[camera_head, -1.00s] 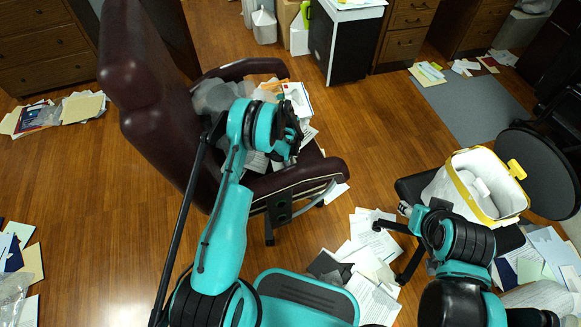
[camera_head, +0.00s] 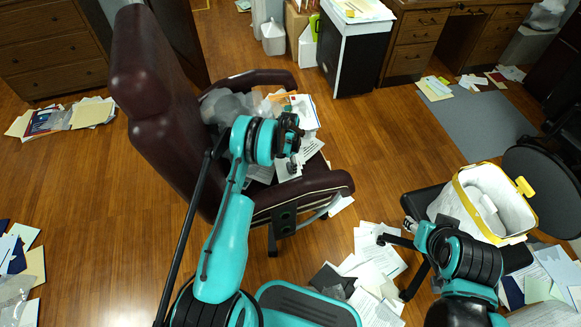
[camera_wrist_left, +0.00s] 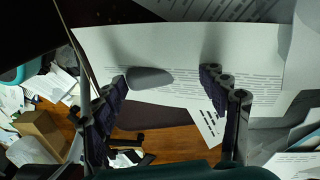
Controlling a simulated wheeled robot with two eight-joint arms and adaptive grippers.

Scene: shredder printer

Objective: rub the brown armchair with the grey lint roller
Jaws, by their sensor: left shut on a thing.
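The brown armchair (camera_head: 163,95) stands left of centre, with papers and translucent grey bags on its seat. My left gripper (camera_head: 292,150) is over the right part of the seat, above the papers. In the left wrist view its two fingers (camera_wrist_left: 168,92) are apart around a grey, rounded thing that looks like the lint roller (camera_wrist_left: 150,78), with printed paper behind it. Most of the roller is hidden, and I cannot tell whether it touches the chair. My right gripper (camera_head: 412,228) is at lower right, near the bin; its fingers are too small to read.
A white bin with a yellow rim (camera_head: 462,190) stands right of the chair. Loose papers (camera_head: 375,258) lie on the floor between them. A black-sided cabinet (camera_head: 348,60) stands behind. Wooden floor is open left of the chair.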

